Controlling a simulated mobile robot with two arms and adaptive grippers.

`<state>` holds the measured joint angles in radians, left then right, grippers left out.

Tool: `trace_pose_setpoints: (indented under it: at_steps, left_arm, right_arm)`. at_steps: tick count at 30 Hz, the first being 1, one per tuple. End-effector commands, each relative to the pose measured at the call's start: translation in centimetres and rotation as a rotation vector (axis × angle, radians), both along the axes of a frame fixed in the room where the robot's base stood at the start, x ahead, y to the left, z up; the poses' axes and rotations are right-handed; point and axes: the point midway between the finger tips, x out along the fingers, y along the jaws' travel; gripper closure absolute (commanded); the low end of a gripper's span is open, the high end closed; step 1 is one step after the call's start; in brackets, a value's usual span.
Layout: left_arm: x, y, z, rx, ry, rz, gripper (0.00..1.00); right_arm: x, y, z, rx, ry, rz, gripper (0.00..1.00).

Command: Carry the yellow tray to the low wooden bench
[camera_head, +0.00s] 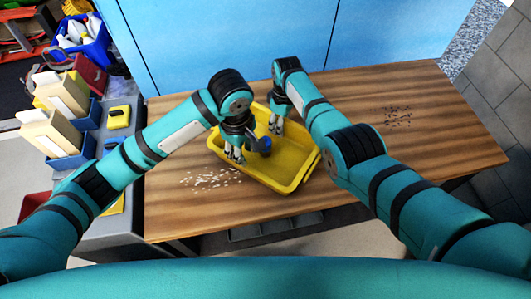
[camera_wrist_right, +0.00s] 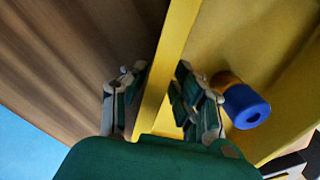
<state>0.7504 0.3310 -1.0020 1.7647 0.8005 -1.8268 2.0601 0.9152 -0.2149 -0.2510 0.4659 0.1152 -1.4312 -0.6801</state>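The yellow tray (camera_head: 304,168) sits on a wooden-topped surface (camera_head: 430,100) in the head view. A blue-ended object (camera_head: 264,144) is in the tray; the right wrist view shows its blue end (camera_wrist_right: 246,107). My right gripper (camera_head: 276,126) is at the tray's far side. In the right wrist view its fingers (camera_wrist_right: 160,100) stand on either side of the tray wall (camera_wrist_right: 172,60), with a small gap visible on the outer side. My left gripper (camera_head: 235,156) is at the tray's near-left side. Its hold on the rim is unclear.
Pale bits (camera_head: 212,178) lie left of the tray and dark bits (camera_head: 396,117) lie to the right. A blue panel (camera_head: 250,40) stands behind. A grey cart (camera_head: 110,135) with boxes is at the left. The right of the wooden top is mostly clear.

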Motion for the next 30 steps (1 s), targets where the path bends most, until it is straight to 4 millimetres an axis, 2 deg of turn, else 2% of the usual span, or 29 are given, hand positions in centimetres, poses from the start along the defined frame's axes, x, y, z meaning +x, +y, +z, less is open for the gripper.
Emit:
trace_pose_setpoints:
  at_steps: [3,9,15,21,30]
  left_arm:
    - [0.0,0.0,0.0,0.000,0.000,0.000,0.71]
    - [0.0,0.0,0.0,-0.001,-0.001,0.000,0.71]
    - [0.0,0.0,0.0,-0.001,-0.001,0.000,0.71]
    - [0.0,0.0,0.0,-0.001,-0.001,0.000,0.71]
    - [0.0,0.0,0.0,0.000,0.000,0.000,0.71]
  right_arm:
    - [0.0,-0.1,1.6,0.002,-0.005,0.000,0.71]
    - [0.3,-0.2,6.2,0.000,-0.005,0.000,0.71]
    - [0.4,-0.3,9.3,-0.001,-0.003,-0.001,0.71]
    - [0.4,-0.4,10.5,-0.001,0.000,-0.001,0.71]
    - [0.4,-0.4,10.5,-0.001,0.001,-0.001,0.71]
